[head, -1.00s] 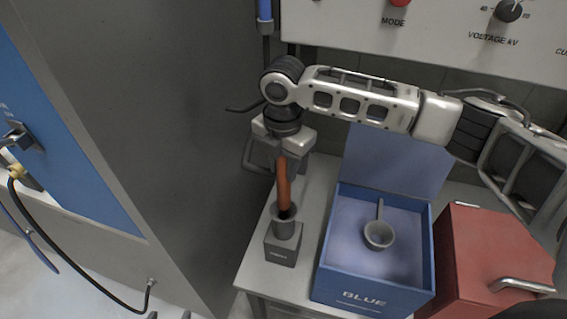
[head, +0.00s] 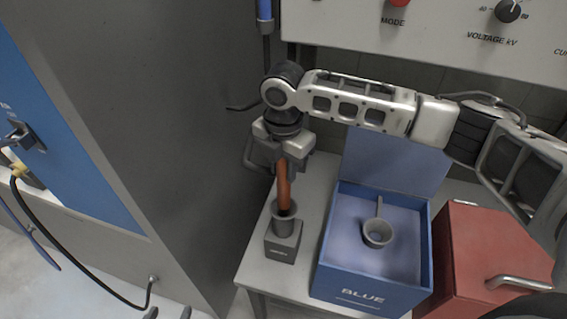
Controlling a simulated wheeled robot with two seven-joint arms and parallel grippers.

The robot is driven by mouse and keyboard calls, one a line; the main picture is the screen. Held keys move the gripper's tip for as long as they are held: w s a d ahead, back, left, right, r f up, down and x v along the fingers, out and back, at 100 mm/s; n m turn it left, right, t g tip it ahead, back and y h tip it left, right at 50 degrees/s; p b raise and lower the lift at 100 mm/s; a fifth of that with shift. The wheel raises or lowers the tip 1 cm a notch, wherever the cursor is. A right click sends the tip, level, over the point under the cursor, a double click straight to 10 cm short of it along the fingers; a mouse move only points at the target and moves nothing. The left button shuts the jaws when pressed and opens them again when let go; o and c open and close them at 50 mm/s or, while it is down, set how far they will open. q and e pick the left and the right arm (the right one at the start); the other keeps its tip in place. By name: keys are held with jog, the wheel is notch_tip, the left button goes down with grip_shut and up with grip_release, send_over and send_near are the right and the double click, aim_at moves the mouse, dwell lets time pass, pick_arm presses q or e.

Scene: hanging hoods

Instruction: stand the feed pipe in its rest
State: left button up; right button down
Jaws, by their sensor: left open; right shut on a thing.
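The feed pipe (head: 284,187) is an orange-brown rod, nearly upright. My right gripper (head: 283,160), whose arm comes in from the right, is shut on its upper part. The pipe's lower end is inside the round grey cup of the rest (head: 283,252), a dark grey block with a small label. How deep the end sits is hidden by the cup's rim. My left gripper (head: 169,314) shows only as two dark fingertips at the bottom edge, apart and empty, well left of the rest and lower in the picture.
A blue open box (head: 362,296) marked BLUE, with a grey ladle (head: 378,232) in it, stands just right of the rest. A red box (head: 490,255) is further right. A grey cabinet wall (head: 150,120) rises at the left. A control panel (head: 440,35) is behind.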

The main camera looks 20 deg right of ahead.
aim_at(283, 199)
jog(key=shift+f+b, duration=0.8)
jog(key=shift+f, duration=1.55)
jog(key=shift+f+b, duration=0.75)
jog(key=shift+f, duration=1.3)
jog(key=shift+f+b, duration=0.55)
jog(key=shift+f, duration=0.75)
jog(key=c, duration=1.1)
grip_release()
jog(key=shift+o, duration=0.2)
